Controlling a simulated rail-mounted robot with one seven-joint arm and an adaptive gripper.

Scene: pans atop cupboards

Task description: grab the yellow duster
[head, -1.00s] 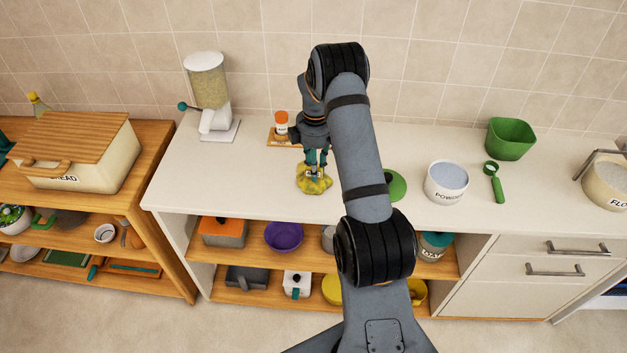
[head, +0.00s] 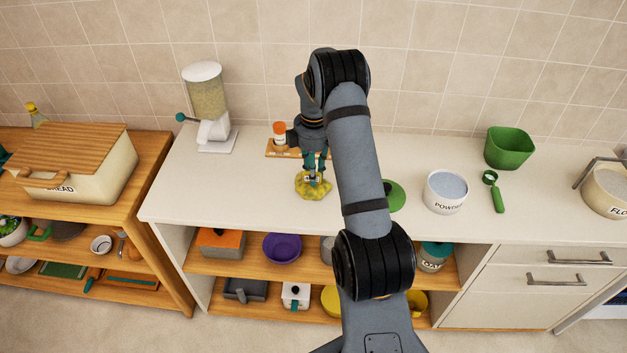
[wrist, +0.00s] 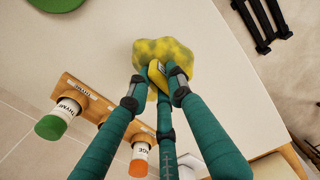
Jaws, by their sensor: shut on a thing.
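The yellow duster (head: 313,188) lies crumpled on the white counter, near the front edge. In the wrist view the duster (wrist: 163,55) is a mottled yellow cloth with a fold standing up between the fingers. My gripper (head: 313,175) points down at the duster from above. In the wrist view my gripper (wrist: 158,78) has its teal fingers shut on that fold. The rest of the cloth spreads out at the fingertips and looks to be at counter level. My arm hides part of the counter just right of the duster.
A wooden rack with spice jars (wrist: 78,100) stands close behind the duster. A cereal dispenser (head: 207,108) is at the back left. The counter left of the duster is clear.

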